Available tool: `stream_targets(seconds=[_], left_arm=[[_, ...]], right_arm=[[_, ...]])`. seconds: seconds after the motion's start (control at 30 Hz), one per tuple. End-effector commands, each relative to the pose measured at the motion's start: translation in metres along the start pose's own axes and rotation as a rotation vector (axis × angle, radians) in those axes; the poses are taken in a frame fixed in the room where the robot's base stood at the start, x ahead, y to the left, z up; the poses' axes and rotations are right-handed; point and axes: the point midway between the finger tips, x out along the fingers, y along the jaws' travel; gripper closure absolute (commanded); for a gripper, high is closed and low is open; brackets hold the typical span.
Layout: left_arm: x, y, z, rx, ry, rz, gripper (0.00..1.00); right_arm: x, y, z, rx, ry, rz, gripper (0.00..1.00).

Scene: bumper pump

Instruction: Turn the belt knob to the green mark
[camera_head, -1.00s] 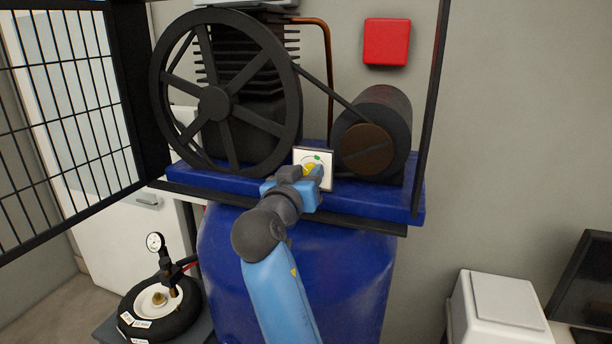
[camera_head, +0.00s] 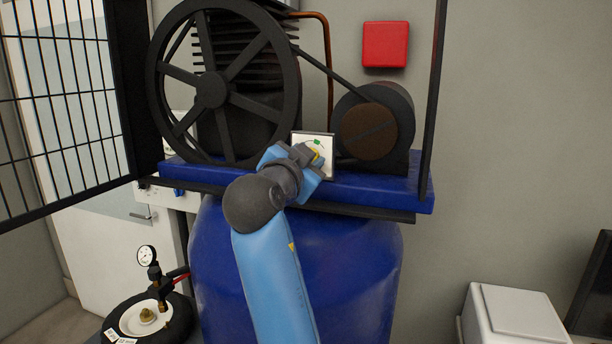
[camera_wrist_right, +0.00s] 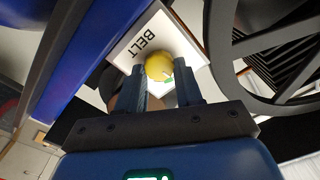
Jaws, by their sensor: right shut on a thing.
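The yellow belt knob (camera_head: 317,156) sits on a white plate (camera_head: 327,168) on the blue compressor deck, partly hidden by my gripper in the head view. A green mark (camera_head: 318,142) shows on the plate above the knob. My right gripper (camera_head: 312,159) is at the plate, its fingers shut on the knob. In the right wrist view, the round yellow knob (camera_wrist_right: 159,67) lies between the tips of my right gripper (camera_wrist_right: 163,75), beside the word BELT. A green mark (camera_wrist_right: 169,79) shows at the knob's edge. I cannot tell exactly where the knob points. My left gripper is not in view.
A large black spoked flywheel (camera_head: 212,90) stands left of the plate, with a belt running to the motor (camera_head: 372,128) on the right. An open mesh guard door (camera_head: 60,110) stands at the left. A red box (camera_head: 385,44) is on the wall.

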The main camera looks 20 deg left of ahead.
Motion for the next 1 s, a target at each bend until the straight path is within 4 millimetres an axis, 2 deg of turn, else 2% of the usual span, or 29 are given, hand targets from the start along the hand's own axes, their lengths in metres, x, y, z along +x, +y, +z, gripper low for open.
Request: stream_targets(seconds=[0.03, 0.1, 0.5, 1.0], left_arm=[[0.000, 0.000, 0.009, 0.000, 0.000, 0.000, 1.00], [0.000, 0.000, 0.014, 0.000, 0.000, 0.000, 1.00], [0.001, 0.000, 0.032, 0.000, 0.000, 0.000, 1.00], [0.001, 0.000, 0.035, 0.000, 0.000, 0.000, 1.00]], right_arm=[[0.000, 0.003, 0.004, 0.042, -0.001, 0.000, 0.95], [0.000, 0.003, 0.004, 0.104, -0.001, 0.000, 0.95], [0.000, 0.002, 0.002, 0.368, -0.002, 0.001, 0.95], [0.000, 0.001, 0.001, 0.448, -0.002, 0.000, 0.95]])
